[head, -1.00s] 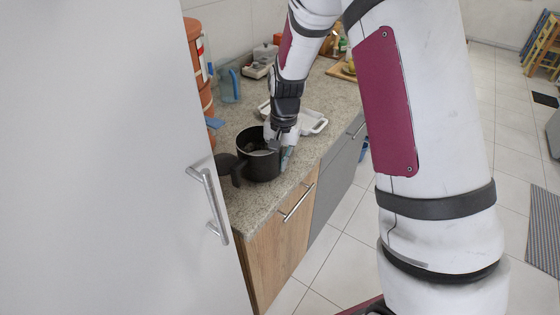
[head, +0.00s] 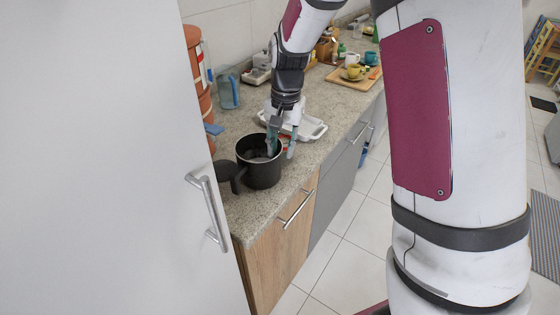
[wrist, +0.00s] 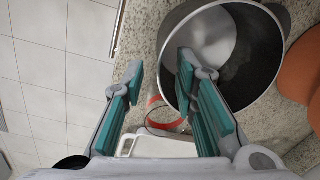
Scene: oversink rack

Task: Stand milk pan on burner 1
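The milk pan, a black pot (head: 262,174) with a grey inside, stands upright on the granite counter, its dark handle towards the lower left. My gripper (head: 281,151) is above the pan's right rim, fingers pointing down. It is open and empty. In the wrist view the pan (wrist: 262,85) fills the upper right, and its near wall lies between my two teal-padded fingers (wrist: 160,72). One finger overlaps the pan's mouth and the other is outside it. I cannot tell whether either finger touches the wall. No burner is in view.
A white tray (head: 312,129) lies behind my gripper, with a red-rimmed item (wrist: 168,124) beside the pan. A dark round object (head: 226,172) is left of the pan. Orange canisters (head: 196,75) and a blue jug (head: 228,92) stand by the wall. A pale door (head: 110,170) blocks the left.

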